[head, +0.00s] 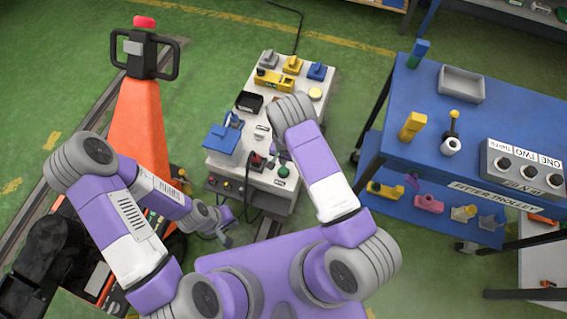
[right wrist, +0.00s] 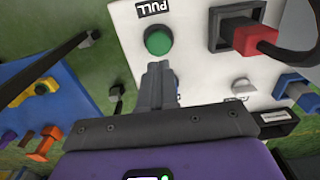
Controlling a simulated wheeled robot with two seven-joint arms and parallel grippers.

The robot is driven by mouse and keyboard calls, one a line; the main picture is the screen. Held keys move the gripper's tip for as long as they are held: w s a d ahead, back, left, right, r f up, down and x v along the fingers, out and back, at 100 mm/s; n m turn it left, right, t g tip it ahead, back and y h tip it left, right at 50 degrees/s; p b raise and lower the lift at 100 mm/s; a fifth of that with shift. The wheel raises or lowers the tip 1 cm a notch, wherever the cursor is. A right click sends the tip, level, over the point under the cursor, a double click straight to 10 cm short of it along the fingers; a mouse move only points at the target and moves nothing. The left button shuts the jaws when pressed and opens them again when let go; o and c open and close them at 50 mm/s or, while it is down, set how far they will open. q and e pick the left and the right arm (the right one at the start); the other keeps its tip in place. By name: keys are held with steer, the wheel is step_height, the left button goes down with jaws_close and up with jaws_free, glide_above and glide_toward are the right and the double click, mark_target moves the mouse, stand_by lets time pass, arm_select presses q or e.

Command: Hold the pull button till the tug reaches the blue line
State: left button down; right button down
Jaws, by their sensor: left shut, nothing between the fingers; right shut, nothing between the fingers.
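The green pull button (head: 283,171) is on the near end of the white console (head: 262,186). In the right wrist view the button (right wrist: 158,40) sits under an upside-down PULL label (right wrist: 158,8). My right gripper (right wrist: 158,70) is shut and empty; its fingertips show just below the button in the picture, and I cannot tell whether they touch it. The arm partly hides this gripper in the head view. My left gripper (head: 225,236) is shut and empty, low beside the console. An orange machine (head: 140,112) with black handles, possibly the tug, stands on the left. I see no blue line.
A red switch or plug (right wrist: 254,39) with a dark cable is near the button. A blue trolley (head: 440,110) with small parts and a labelled box stands on the right. Rails (head: 100,108) run along the left. Green floor lies between console and trolley.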

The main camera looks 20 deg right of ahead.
step_height(320, 180, up, 6)
steer(key=p, duration=0.1)
steer(key=shift+r, duration=0.2)
steer(key=shift+w, duration=0.1)
stand_by(0.8)
steer(key=s+f+n+y, duration=0.1)
steer(key=s+f, duration=0.1)
steer(key=s, duration=0.9)
steer(key=s+a+r+n+y, duration=0.1)
steer(key=s+a+r, duration=0.1)
steer(key=s, duration=0.3)
steer(key=s+a+r+n+y, duration=0.2)
steer(key=s+r, duration=0.1)
steer(key=s, duration=0.2)
steer(key=shift+s, duration=0.2)
steer(key=shift+s+r, duration=0.1)
